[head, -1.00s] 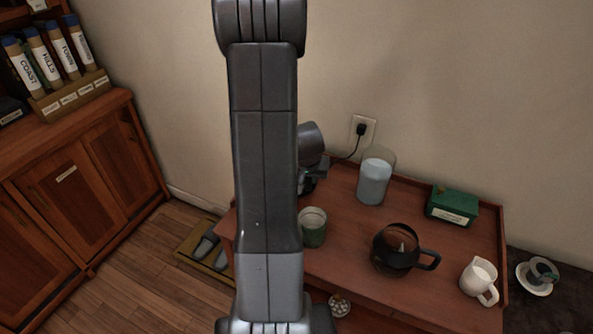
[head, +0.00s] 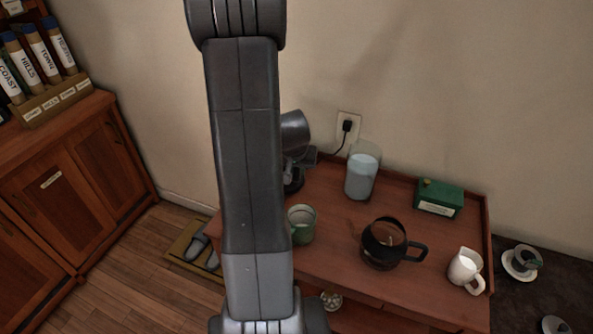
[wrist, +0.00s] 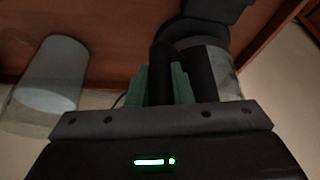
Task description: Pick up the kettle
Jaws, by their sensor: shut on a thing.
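The kettle (wrist: 218,62) shows in the wrist view with a grey metallic body, a black handle (wrist: 163,62) and a black end part at the top of the picture. My gripper (wrist: 163,84) has green finger pads and is shut on the handle, with the body just right of the fingers. In the head view my arm hides most of the kettle and the gripper. I cannot tell whether the kettle is clear of the tabletop.
A plugged cord hangs from the wall outlet (head: 347,124).

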